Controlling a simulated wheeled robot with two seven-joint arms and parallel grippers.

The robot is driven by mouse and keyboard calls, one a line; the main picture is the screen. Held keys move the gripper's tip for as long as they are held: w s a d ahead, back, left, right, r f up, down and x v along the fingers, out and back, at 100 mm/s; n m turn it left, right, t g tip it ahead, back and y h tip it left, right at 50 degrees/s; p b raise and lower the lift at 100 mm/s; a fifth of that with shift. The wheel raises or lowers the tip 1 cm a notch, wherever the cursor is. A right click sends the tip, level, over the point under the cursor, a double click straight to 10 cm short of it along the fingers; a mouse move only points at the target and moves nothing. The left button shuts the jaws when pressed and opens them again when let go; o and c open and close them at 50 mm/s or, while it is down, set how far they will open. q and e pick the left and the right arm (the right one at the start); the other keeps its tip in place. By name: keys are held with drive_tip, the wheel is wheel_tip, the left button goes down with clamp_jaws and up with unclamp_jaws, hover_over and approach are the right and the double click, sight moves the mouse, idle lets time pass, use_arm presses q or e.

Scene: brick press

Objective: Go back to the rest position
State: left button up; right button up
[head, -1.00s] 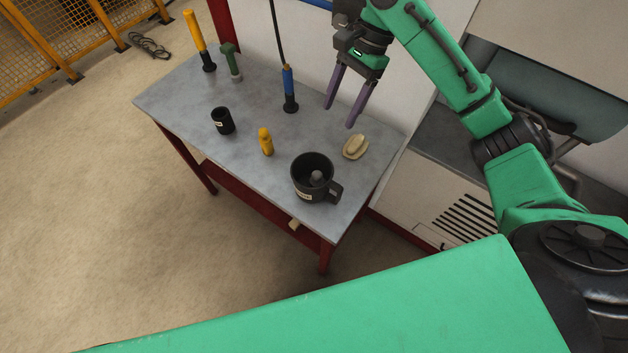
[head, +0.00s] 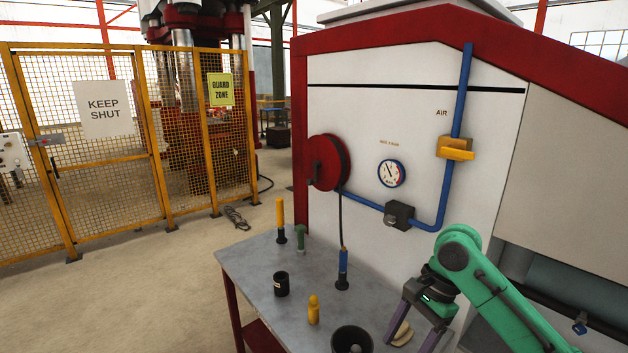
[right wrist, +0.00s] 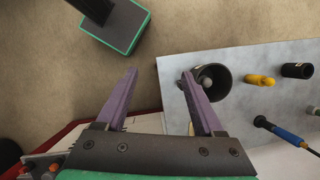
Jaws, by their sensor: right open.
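My right gripper (head: 408,344) is open and empty above the right end of the grey table (head: 246,268), with its purple fingers spread. In the right wrist view the gripper (right wrist: 158,74) points down, with nothing between its fingers. One finger partly overlaps the dark mug (right wrist: 222,72) in that picture. In the head view a tan rounded object (head: 403,333) shows beside the fingers; I see no contact with it. My left gripper is not in view.
The table holds the dark mug (head: 340,338), a yellow piece (head: 313,310), a black cup (head: 281,284), a blue-handled tool (head: 343,268) on a hose, a green tool (head: 300,238) and a yellow-handled tool (head: 280,218). A white panel (head: 340,140) stands behind. Open floor lies left.

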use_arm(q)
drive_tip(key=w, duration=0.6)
use_arm(e)
drive_tip(key=a+f+n+t, duration=0.2)
drive_tip(key=a+f+n, duration=0.2)
drive_tip(key=f+n, duration=0.5)
drive_tip(key=s+d+f+n+t+h, duration=0.2)
drive_tip(key=s+d+f+n, duration=0.15)
drive_tip(key=s+d, duration=0.2)
drive_tip(key=s+d+f+n+t+h, duration=0.1)
drive_tip(key=s+d+f+n, duration=0.1)
drive_tip(key=s+d+f, duration=0.4)
drive_tip(key=s+a+f+g+b, duration=0.1)
drive_tip(key=s+f+b, duration=0.1)
drive_tip(key=f, duration=1.1)
drive_tip(key=s+f+b, duration=0.2)
drive_tip(key=f+b, duration=0.1)
drive_tip(key=f, duration=1)
use_arm(q)
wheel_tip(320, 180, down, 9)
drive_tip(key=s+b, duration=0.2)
drive_tip(key=b, duration=0.2)
use_arm(e)
drive_tip(key=s+d+f+g+h, duration=0.1)
drive_tip(key=s+d+f, duration=0.2)
drive_tip(key=s+f, duration=1.4)
wheel_tip(320, 180, down, 2)
drive_tip(key=shift+f, duration=0.15)
